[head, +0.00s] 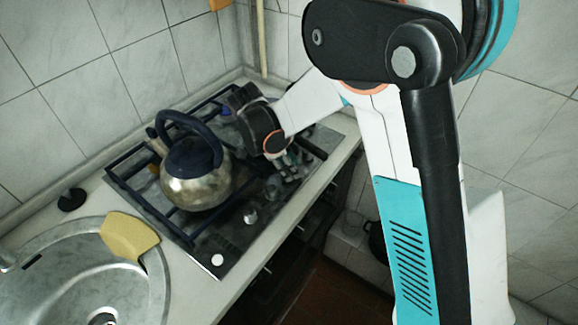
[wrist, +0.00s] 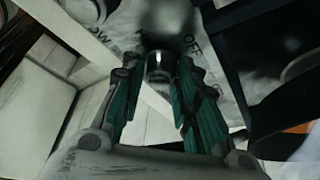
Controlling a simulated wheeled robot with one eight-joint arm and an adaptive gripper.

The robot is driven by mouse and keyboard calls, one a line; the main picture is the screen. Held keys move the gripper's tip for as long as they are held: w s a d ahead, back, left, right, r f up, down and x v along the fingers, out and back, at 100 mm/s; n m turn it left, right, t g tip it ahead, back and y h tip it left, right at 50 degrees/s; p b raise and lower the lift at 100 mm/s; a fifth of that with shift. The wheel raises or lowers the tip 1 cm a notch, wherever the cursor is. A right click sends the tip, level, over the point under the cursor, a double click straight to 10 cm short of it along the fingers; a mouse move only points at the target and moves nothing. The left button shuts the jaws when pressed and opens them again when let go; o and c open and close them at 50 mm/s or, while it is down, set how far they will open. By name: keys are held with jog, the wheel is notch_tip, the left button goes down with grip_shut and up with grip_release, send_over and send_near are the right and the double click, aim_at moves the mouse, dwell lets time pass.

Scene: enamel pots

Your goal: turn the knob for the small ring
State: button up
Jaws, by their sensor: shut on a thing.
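In the wrist view a shiny metal knob (wrist: 158,64) sits between the fingertips of my gripper (wrist: 160,75). The fingers are closed on the knob from both sides. The lettering "OFF" shows on the panel beside it. In the head view my gripper (head: 288,168) points down at the front edge of the stove (head: 222,232). It hides the knob it holds there. Another knob (head: 250,215) stands free nearer the sink. I cannot make out the small ring clearly behind the kettle and my arm.
A steel kettle (head: 196,182) with a dark blue handle stands on the stove's grates, close to my gripper. A yellow cloth or sponge (head: 128,236) lies at the rim of the sink (head: 60,290). A black round object (head: 71,199) lies on the counter near the wall.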

jog(key=o, duration=1)
jog(key=shift+o, duration=0.2)
jog(key=v, duration=1.2)
jog(key=shift+d+r, duration=0.1)
jog(key=shift+d, duration=0.05)
